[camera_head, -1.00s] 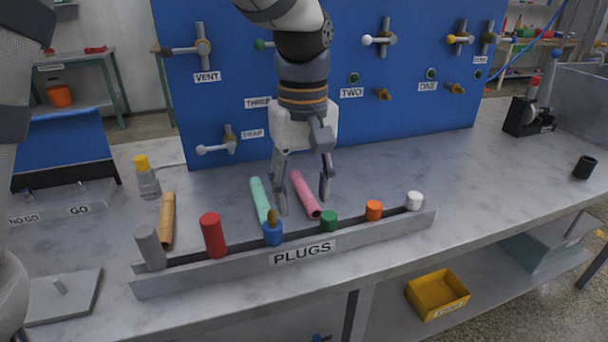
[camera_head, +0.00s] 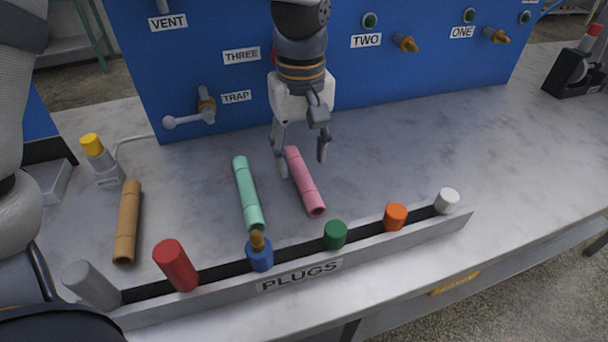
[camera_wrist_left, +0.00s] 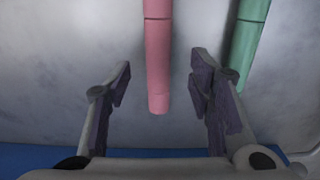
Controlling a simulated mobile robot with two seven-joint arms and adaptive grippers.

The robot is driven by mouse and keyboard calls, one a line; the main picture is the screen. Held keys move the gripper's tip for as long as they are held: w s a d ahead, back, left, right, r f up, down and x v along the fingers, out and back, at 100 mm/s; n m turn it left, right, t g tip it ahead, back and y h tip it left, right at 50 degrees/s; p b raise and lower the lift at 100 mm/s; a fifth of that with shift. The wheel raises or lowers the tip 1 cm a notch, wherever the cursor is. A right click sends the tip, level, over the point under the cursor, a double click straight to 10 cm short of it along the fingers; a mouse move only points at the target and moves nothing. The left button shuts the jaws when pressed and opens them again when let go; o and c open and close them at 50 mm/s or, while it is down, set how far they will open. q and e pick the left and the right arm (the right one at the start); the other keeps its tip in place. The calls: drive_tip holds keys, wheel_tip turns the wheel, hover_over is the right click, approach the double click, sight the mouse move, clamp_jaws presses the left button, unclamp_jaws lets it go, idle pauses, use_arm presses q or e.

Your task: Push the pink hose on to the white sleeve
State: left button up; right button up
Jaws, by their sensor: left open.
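The pink hose (camera_head: 308,190) lies on the grey bench between the PLUGS rack and the blue panel. My left gripper (camera_head: 302,165) is open over the hose's panel-side part, with one finger on each side of it. In the left wrist view the pink hose (camera_wrist_left: 158,50) runs between the two open fingers (camera_wrist_left: 161,68), touching neither. A white cylinder (camera_head: 447,201) stands at the right end of the PLUGS rack; I cannot tell whether it is the white sleeve. My right gripper is out of view.
A mint green hose (camera_head: 248,195) lies left of the pink one, and a tan hose (camera_head: 127,220) farther left. The PLUGS rack (camera_head: 390,250) with several coloured cylinders runs along the front. The blue panel (camera_head: 210,75) stands behind.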

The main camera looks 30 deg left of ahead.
sight(302, 173)
use_arm(q)
wheel_tip(302, 173, down, 5)
drive_tip(key=shift+r, duration=0.3)
clamp_jaws()
